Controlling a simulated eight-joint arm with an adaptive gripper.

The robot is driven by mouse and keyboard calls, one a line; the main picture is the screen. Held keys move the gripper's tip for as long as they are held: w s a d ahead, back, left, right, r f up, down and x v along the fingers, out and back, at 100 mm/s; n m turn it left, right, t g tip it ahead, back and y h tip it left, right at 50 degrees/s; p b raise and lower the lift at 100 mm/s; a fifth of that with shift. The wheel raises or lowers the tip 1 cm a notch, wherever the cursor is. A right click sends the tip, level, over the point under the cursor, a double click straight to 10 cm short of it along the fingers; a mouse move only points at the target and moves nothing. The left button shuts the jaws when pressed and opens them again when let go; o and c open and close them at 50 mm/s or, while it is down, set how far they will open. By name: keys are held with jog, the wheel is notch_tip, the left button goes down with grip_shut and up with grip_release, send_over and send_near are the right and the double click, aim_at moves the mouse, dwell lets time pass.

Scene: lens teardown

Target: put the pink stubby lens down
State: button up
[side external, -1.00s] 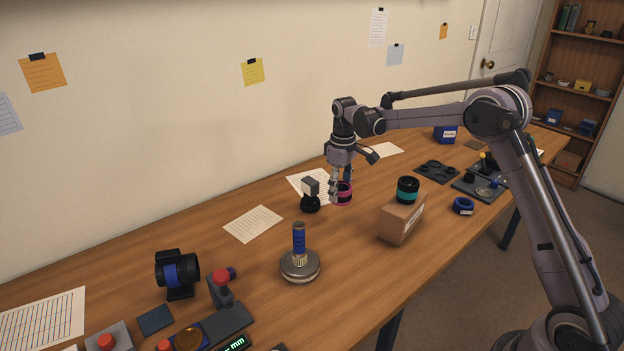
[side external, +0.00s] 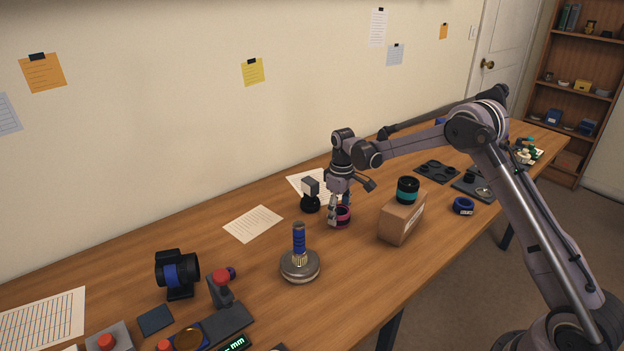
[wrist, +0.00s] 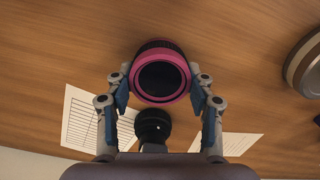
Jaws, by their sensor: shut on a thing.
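The pink stubby lens (side external: 344,215) is a short dark cylinder with a pink band, low over the table between the black-and-grey device and the cardboard box. In the wrist view the lens (wrist: 161,77) shows its pink ring and dark round opening facing the camera. My gripper (side external: 338,211) points down with its fingers shut on the lens; in the wrist view the fingers (wrist: 160,88) flank it on both sides. I cannot tell whether the underside of the lens touches the wood.
A cardboard box (side external: 401,220) bearing a black-and-teal lens (side external: 408,190) stands just right. A small black-and-grey device (side external: 310,196) stands close left. A round metal base with a blue-banded post (side external: 299,263) is in front. Bare table (side external: 350,265) lies between.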

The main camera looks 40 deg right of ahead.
aim_at(339, 209)
jog(key=o, duration=1.3)
jog(key=shift+f, duration=0.1)
jog(key=s+a+r+t, duration=0.1)
jog(key=s+a+r, duration=0.15)
jog(key=r, duration=0.65)
jog(key=s+a+r+t, duration=0.1)
jog(key=s+r, duration=0.2)
jog(key=r, duration=0.6)
jog(key=s+a+m+t, duration=0.1)
jog(key=s+a, duration=0.1)
jog(key=s, duration=0.5)
jog(key=s+a+m+t, duration=0.1)
jog(key=s+a+t, duration=0.1)
jog(key=s, duration=0.5)
jog(key=s+a+m+t, duration=0.1)
jog(key=s+a+t, duration=0.1)
jog(key=s, duration=0.5)
jog(key=shift+s+a+f, duration=0.15)
jog(key=shift+s+f, duration=0.15)
jog(key=shift+s, duration=0.05)
jog(key=shift+o, duration=0.3)
jog(key=shift+s+f, duration=0.2)
